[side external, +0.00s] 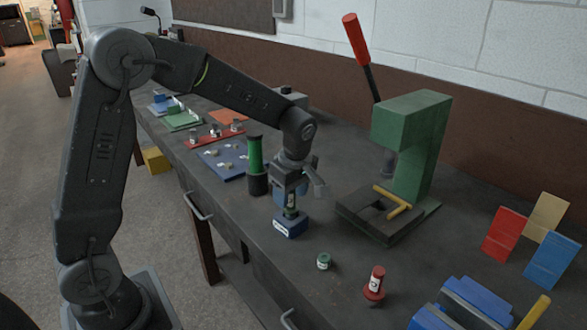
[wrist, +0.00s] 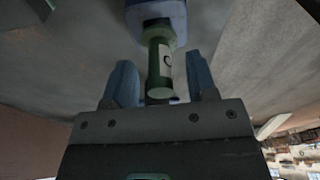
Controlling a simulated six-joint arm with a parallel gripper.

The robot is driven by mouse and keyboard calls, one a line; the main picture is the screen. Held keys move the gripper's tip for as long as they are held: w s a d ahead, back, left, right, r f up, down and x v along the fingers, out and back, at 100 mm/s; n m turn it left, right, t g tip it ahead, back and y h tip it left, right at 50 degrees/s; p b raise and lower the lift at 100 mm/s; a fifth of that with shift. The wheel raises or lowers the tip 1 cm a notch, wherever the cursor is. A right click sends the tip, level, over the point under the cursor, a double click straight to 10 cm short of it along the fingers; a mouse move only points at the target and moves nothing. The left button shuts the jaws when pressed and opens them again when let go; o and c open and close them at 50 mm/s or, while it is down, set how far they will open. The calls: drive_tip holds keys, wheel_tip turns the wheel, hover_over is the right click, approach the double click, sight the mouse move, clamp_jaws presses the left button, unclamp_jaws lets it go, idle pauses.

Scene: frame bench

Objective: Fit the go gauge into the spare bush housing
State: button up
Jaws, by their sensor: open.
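The go gauge, a green cylinder with a white label (wrist: 161,65), stands between my gripper's blue fingers in the wrist view. It also shows below my gripper in the side view (side external: 291,203). Its far end meets the blue block, which I take as the spare bush housing (side external: 291,225), at a dark opening; how deep it sits I cannot tell. The block also shows at the top of the wrist view (wrist: 155,14). My gripper (wrist: 162,84) is open, with gaps between the gauge and both fingers. The gauge looks upright in the side view.
A green press (side external: 415,140) stands behind right, and a dark-based green cylinder (side external: 256,160) stands close behind left.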

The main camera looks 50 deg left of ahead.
sight(296, 212)
wheel_tip(296, 212, up, 12)
drive_tip(key=d, duration=0.2)
drive_tip(key=shift+r, duration=0.1)
drive_tip(key=s+d+m+t+h, duration=0.1)
drive_tip(key=s+d+m+t, duration=0.1)
drive_tip(key=s+m, duration=0.7)
drive_tip(key=s+d+m+t, duration=0.2)
drive_tip(key=s+m+t, duration=0.1)
drive_tip(key=s+m, duration=0.7)
drive_tip(key=shift+s+f+t+h, duration=0.3)
drive_tip(key=shift+s+t+h, duration=0.1)
drive_tip(key=shift+s, duration=0.4)
